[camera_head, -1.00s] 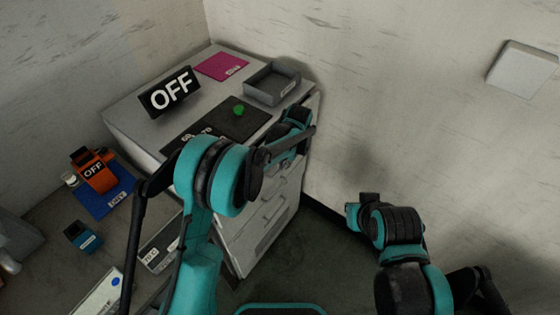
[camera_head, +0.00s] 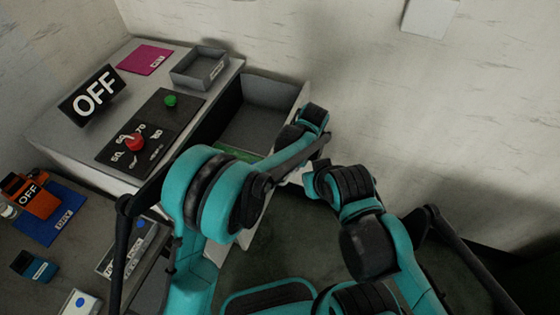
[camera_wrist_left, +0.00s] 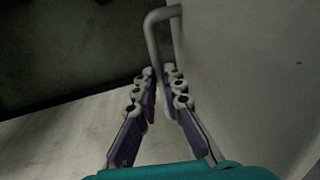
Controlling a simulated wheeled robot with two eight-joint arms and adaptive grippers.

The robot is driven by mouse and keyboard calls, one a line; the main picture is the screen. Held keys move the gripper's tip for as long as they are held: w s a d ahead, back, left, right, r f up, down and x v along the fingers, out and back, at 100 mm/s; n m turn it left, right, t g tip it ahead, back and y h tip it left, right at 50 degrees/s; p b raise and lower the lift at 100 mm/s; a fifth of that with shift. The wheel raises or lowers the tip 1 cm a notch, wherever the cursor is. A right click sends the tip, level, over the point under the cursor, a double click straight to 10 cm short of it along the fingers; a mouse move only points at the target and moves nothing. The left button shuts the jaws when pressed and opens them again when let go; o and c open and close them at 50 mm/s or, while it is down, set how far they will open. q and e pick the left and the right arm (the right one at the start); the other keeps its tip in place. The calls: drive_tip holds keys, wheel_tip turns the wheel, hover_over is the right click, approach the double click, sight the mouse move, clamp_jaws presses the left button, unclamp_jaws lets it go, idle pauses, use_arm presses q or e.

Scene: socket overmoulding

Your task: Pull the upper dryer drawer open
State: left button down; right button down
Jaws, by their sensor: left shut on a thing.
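The upper dryer drawer (camera_head: 260,92) stands pulled out from the grey-white dryer cabinet (camera_head: 70,160), its grey inside showing from above. Something green (camera_head: 236,153) shows in it, partly covered by my left arm. In the left wrist view my left gripper (camera_wrist_left: 160,78) is shut on the drawer's grey bar handle (camera_wrist_left: 153,35), beside the pale drawer front (camera_wrist_left: 245,70). In the head view the handle and left fingertips are hidden behind my left arm. My right arm is bent at the lower middle, and its gripper does not show.
On the cabinet top are an OFF sign (camera_head: 93,97), a control panel (camera_head: 120,150) with a red knob (camera_head: 135,142) and green button (camera_head: 170,100), a magenta mat (camera_head: 145,60) and a grey tray (camera_head: 185,72). A wall stands behind. Clear floor lies in front.

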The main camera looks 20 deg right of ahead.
use_arm(q)
drive_tip(key=shift+s+d, duration=0.65)
drive_tip(key=shift+d, duration=0.2)
use_arm(e)
drive_tip(key=shift+s+d, duration=0.25)
drive_tip(key=shift+d, duration=0.05)
use_arm(q)
drive_tip(key=c, duration=1.6)
unclamp_jaws()
drive_tip(key=shift+r, duration=0.15)
wheel_tip(320, 180, up, 10)
